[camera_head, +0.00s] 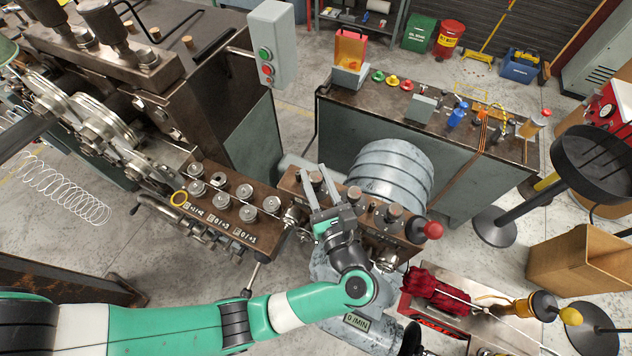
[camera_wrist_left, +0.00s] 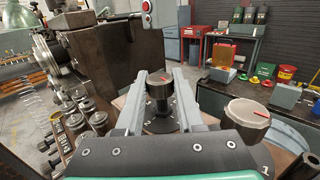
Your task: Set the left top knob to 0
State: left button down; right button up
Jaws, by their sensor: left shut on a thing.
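My left gripper (camera_head: 317,172) is above the brown control housing (camera_head: 290,182) in the head view. In the left wrist view, its two fingers (camera_wrist_left: 161,77) stand on either side of a round dark knob with a red pointer line, the left top knob (camera_wrist_left: 158,92). The gripper is shut on this knob. A dark dial disc with a number 2 shows below it. In the head view the fingers hide the knob. A paler second knob (camera_wrist_left: 247,112) with a red line stands to the right. My right gripper is out of view.
A grey control box (camera_head: 272,45) with buttons and a workbench (camera_head: 375,125) stand behind.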

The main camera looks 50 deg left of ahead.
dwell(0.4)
pick_arm(q)
jog(key=c, duration=0.5)
grip_release()
jog(key=shift+a, duration=0.1)
jog(key=b+v, duration=0.3)
jog(key=v, duration=0.8)
jog(key=shift+s+d, duration=0.1)
jog(key=shift+d, duration=0.2)
